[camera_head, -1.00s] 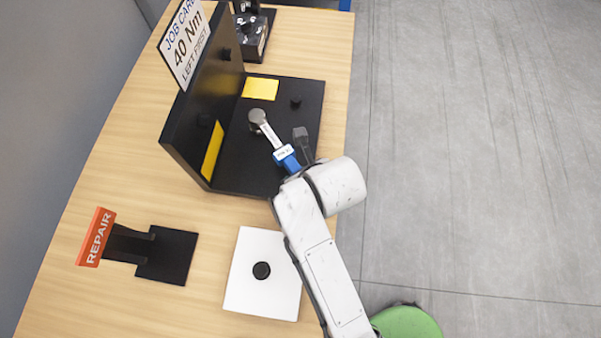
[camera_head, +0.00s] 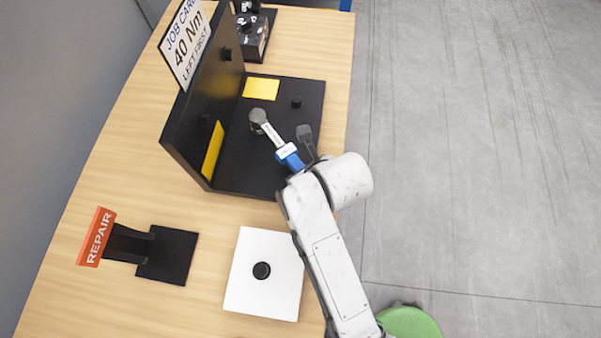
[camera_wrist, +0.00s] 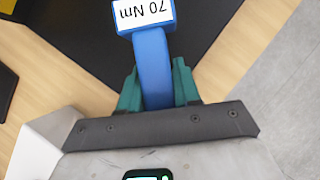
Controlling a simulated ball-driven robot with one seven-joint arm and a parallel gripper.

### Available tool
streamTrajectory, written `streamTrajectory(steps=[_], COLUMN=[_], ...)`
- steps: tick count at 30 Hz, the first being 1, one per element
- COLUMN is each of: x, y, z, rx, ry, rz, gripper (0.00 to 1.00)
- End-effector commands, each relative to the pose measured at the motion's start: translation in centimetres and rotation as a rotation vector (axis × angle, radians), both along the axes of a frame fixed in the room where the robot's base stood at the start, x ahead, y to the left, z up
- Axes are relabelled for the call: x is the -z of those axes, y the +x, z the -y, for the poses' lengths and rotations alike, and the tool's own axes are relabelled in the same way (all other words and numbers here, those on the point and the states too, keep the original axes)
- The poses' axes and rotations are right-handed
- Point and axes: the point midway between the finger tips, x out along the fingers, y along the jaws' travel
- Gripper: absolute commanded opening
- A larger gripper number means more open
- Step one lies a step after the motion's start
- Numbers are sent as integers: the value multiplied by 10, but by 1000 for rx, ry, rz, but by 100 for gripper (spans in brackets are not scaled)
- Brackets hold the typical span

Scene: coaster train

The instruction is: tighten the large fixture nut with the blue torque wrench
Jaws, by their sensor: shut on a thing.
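The blue torque wrench (camera_head: 289,155) lies over the black fixture base, its round grey head (camera_head: 257,117) pointing up-left. In the wrist view its blue handle (camera_wrist: 152,55) carries a label reading "70 Nm". My gripper (camera_wrist: 157,85) is shut on the handle, with teal fingers on both sides. The wrench head covers the spot below it, so I cannot tell whether it sits around a nut. A small black nut-like knob (camera_head: 296,102) stands uncovered on the base, right of the wrench head.
The black fixture (camera_head: 250,183) has an upright wall with yellow patches. A REPAIR sign (camera_head: 97,237) and a white plate with a black knob (camera_head: 243,290) stand nearer. A black block (camera_head: 251,45) is at the back.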

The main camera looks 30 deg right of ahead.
Motion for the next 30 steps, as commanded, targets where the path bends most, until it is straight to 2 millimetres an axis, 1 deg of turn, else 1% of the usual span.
streamTrajectory(steps=[8, 30], x=[-6, -36], y=[1, 2], z=[0, 0], rx=[0, 1], ry=[-1, -2], rz=[6, 8], gripper=[0, 0])
